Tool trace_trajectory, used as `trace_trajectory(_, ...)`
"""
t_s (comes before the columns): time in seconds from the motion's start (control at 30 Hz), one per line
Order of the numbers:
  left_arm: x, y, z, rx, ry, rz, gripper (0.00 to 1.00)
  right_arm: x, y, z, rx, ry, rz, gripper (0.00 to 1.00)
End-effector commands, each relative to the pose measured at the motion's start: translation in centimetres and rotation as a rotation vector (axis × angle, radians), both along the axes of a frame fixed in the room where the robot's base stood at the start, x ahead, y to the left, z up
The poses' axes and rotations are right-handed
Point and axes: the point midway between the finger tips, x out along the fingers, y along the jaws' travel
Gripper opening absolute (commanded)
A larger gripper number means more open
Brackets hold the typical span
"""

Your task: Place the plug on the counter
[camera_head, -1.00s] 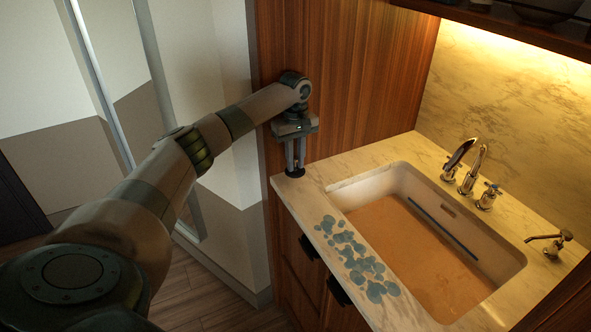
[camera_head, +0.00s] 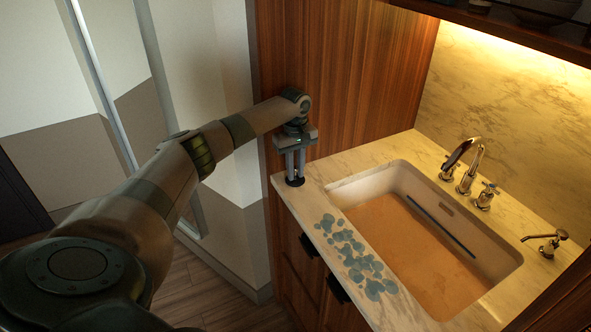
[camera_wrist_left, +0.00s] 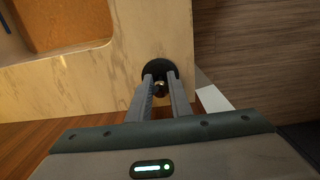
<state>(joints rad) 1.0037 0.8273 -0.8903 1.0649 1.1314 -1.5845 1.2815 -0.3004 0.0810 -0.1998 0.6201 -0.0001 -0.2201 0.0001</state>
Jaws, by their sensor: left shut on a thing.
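The plug (camera_head: 295,181) is a small dark round piece at the far left corner of the marble counter (camera_head: 325,172). My left gripper (camera_head: 295,176) points down over that corner and is shut on the plug. In the left wrist view the plug (camera_wrist_left: 159,69) shows as a black disc with a small metallic knob between the fingertips (camera_wrist_left: 160,84), close to the counter's edge. The disc appears at or just above the counter surface; I cannot tell whether it touches. My right gripper is not in view.
A sink (camera_head: 432,258) with brownish water fills much of the counter, with a faucet (camera_head: 468,165) and a soap dispenser (camera_head: 547,243) behind and beside it. Blue-green round patches (camera_head: 352,256) lie on the front strip. A wood panel (camera_head: 345,85) stands behind the gripper.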

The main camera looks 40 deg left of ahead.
Motion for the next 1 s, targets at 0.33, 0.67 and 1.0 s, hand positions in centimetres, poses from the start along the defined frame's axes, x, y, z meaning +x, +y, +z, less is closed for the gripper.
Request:
trace_trajectory(0.33,0.0,0.0,-0.1,0.0,0.0,0.0,0.37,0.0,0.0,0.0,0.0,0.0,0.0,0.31)
trace_trajectory(0.67,0.1,0.0,1.2,-0.001,-0.002,0.0,0.37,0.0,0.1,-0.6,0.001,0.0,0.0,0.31)
trace_trajectory(1.0,0.1,0.0,6.4,-0.002,-0.004,0.0,0.37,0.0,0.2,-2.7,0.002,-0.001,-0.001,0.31)
